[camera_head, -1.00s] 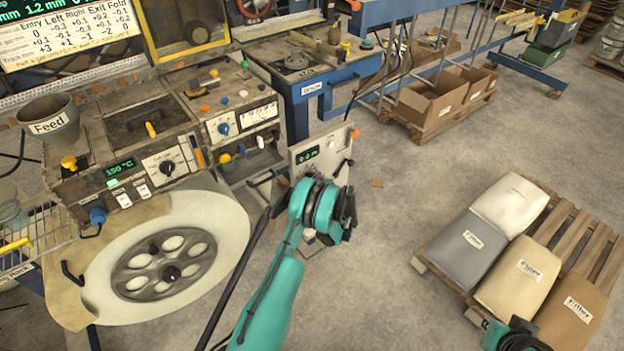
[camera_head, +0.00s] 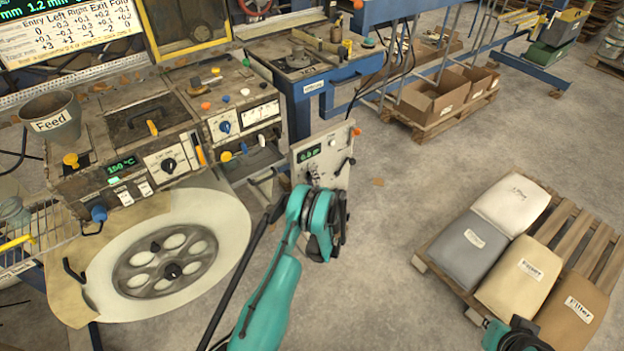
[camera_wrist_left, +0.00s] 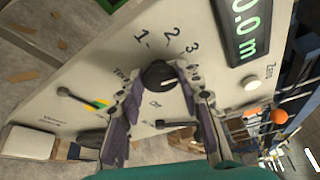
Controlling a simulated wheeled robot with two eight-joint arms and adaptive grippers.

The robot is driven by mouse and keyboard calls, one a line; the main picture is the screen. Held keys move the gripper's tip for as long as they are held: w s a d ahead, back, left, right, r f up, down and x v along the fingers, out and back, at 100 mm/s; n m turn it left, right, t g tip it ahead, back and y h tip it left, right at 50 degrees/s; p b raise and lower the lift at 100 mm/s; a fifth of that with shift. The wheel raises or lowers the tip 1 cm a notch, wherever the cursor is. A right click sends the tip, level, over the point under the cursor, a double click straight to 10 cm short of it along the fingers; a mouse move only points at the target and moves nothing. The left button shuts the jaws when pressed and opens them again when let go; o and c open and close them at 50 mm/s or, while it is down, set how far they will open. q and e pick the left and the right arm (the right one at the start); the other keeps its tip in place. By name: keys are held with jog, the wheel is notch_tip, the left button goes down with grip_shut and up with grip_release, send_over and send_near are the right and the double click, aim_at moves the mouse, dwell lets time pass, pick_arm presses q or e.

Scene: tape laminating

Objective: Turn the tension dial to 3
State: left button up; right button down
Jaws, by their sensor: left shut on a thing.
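The tension dial is a black round knob (camera_wrist_left: 158,74) on a pale panel, with the numbers 1, 2, 3 and more printed in an arc around it. My left gripper (camera_wrist_left: 160,82) has its two fingers on either side of the knob and is shut on it. I cannot tell exactly which number the knob points to. In the head view, the pale control panel (camera_head: 335,168) stands past my left arm, whose wrist hides its lower left part and most of the gripper. My right gripper is not in view; only part of that arm shows at the bottom right.
A green length display (camera_wrist_left: 243,22), a white button (camera_wrist_left: 251,83) and an orange knob (camera_wrist_left: 279,116) lie close by the dial. A lever (camera_wrist_left: 80,97) sits on the panel's other side. A pallet of sacks (camera_head: 480,240) stands right on open floor.

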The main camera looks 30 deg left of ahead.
aim_at(310, 155)
pick_arm(q)
jog(key=shift+n, duration=0.3)
jog(key=o, duration=1.1)
jog(key=shift+o, duration=0.2)
jog(key=r, duration=0.9)
jog(key=shift+d+r, duration=0.2)
jog(key=shift+d, duration=0.05)
jog(key=shift+a+r, duration=0.2)
jog(key=shift+r, duration=0.15)
